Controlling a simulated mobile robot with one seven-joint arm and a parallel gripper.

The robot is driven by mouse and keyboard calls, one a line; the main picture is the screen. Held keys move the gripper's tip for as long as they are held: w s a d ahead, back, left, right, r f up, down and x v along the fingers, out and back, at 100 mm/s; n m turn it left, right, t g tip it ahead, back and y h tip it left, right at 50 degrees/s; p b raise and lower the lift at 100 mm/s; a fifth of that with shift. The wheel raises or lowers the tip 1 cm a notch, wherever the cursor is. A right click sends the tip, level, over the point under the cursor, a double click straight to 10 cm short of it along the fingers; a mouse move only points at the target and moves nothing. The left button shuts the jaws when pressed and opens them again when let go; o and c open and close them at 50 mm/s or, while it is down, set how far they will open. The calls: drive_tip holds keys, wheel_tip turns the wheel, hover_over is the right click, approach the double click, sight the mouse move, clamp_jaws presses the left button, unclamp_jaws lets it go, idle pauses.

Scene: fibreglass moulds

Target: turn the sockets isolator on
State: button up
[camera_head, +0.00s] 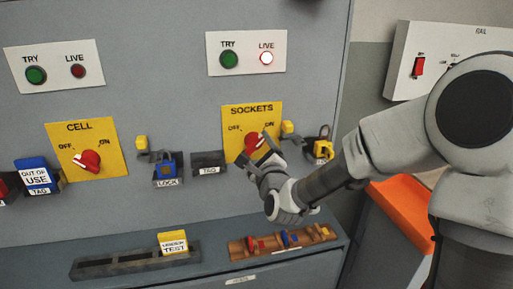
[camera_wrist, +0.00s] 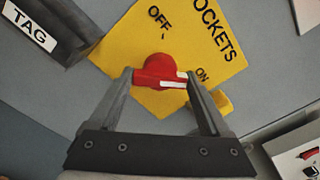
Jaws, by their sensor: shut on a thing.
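The sockets isolator is a red rotary handle (camera_head: 252,144) on a yellow plate (camera_head: 232,112) marked SOCKETS, OFF and ON. The handle also shows in the wrist view (camera_wrist: 158,66), with its white-striped end toward the ON mark. My gripper (camera_head: 261,152) is shut on the handle, one finger at each end of it. The wrist view shows both fingertips of my gripper (camera_wrist: 160,78) against the red handle. The LIVE lamp (camera_head: 266,58) above this plate glows, beside a green TRY button (camera_head: 228,59). My fingers partly cover the handle in the head view.
A CELL isolator (camera_head: 88,161) is at the left, with a dull LIVE lamp (camera_head: 78,71). A blue padlock (camera_head: 167,168) and TAG holder (camera_head: 208,163) sit between the plates. A ledge with trays (camera_head: 135,262) runs below.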

drive_tip(key=shift+r, duration=0.1)
drive_tip(key=o, duration=1.2)
drive_tip(key=shift+s, duration=0.1)
